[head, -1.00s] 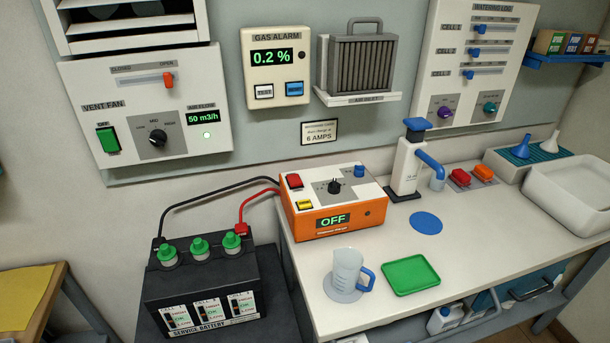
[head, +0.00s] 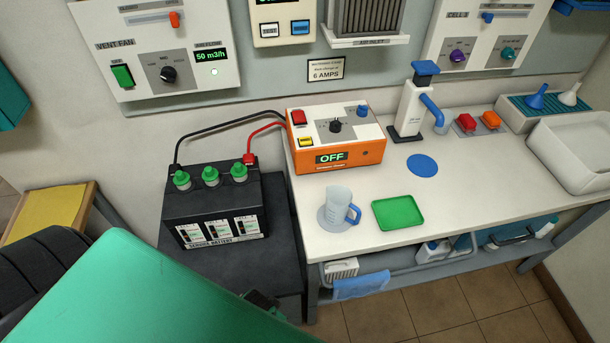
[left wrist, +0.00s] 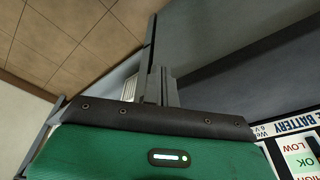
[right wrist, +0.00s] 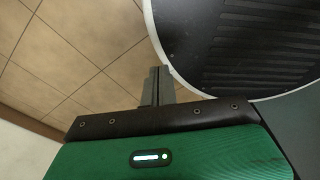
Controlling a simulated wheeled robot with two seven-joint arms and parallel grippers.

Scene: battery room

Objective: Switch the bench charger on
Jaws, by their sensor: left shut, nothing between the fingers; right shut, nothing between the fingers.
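The bench charger (head: 335,140) is an orange box with a white top, standing at the left end of the white bench. Its display (head: 332,158) reads OFF. Its top carries a red switch (head: 298,118), a yellow button (head: 306,142), a black knob (head: 335,126) and a blue knob (head: 362,110). My left gripper (left wrist: 157,85) is shut and empty in the left wrist view, low near the front of the service battery and well away from the charger. My right gripper (right wrist: 157,85) is shut and empty, over the tiled floor in its wrist view.
The black service battery (head: 213,205) stands left of the charger, joined to it by black and red leads. A jug (head: 338,206), a green tray (head: 398,212) and a pump bottle (head: 412,105) stand on the bench (head: 460,190). The vent fan panel (head: 150,30) hangs above.

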